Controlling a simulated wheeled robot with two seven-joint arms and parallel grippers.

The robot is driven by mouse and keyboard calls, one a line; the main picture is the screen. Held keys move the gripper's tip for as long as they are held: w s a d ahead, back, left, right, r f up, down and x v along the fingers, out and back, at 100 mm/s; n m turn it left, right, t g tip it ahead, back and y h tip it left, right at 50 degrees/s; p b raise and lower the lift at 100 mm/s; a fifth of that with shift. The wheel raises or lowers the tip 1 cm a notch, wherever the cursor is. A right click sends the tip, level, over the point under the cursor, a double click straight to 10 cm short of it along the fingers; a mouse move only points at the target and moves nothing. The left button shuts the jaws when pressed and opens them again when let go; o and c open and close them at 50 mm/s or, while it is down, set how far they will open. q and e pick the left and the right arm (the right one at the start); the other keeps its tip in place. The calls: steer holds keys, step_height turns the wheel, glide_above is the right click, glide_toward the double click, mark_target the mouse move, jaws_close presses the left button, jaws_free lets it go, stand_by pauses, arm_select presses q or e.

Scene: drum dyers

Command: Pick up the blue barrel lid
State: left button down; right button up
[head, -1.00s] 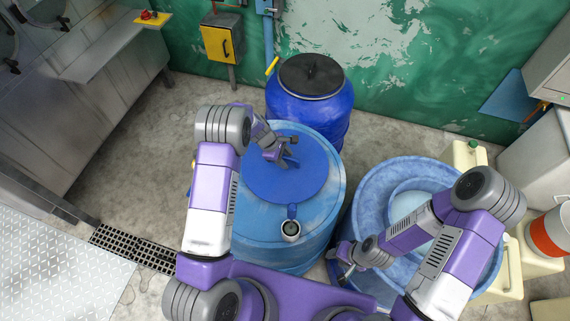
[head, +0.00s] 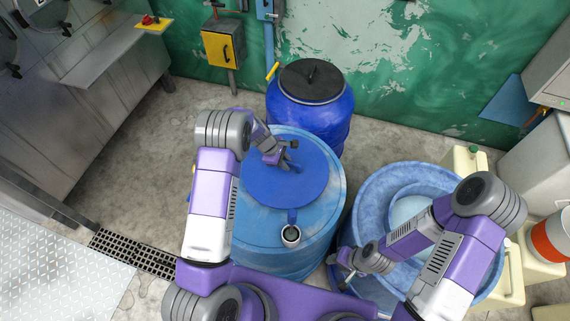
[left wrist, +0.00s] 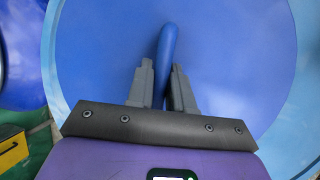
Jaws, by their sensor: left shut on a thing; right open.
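The blue barrel lid (head: 308,185) is a flat round disc over the top of the light-blue barrel (head: 272,253). Its rim shows inside the barrel's wider top; I cannot tell whether it rests there or is slightly raised. My left gripper (head: 286,160) is above the lid's middle. In the left wrist view its two grey fingers (left wrist: 161,88) are shut around the lid's upright blue handle (left wrist: 167,45), with the lid's face (left wrist: 235,60) beneath. My right gripper (head: 345,270) is open and empty, low between the light-blue barrel and the blue tub.
A darker blue barrel with a black lid (head: 312,80) stands close behind. Floor is clear on the left.

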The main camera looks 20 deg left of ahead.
arm_select(q)
step_height(320, 180, up, 33)
steer(key=p, duration=0.6)
steer(key=shift+p, duration=0.3)
steer(key=shift+f, duration=0.2)
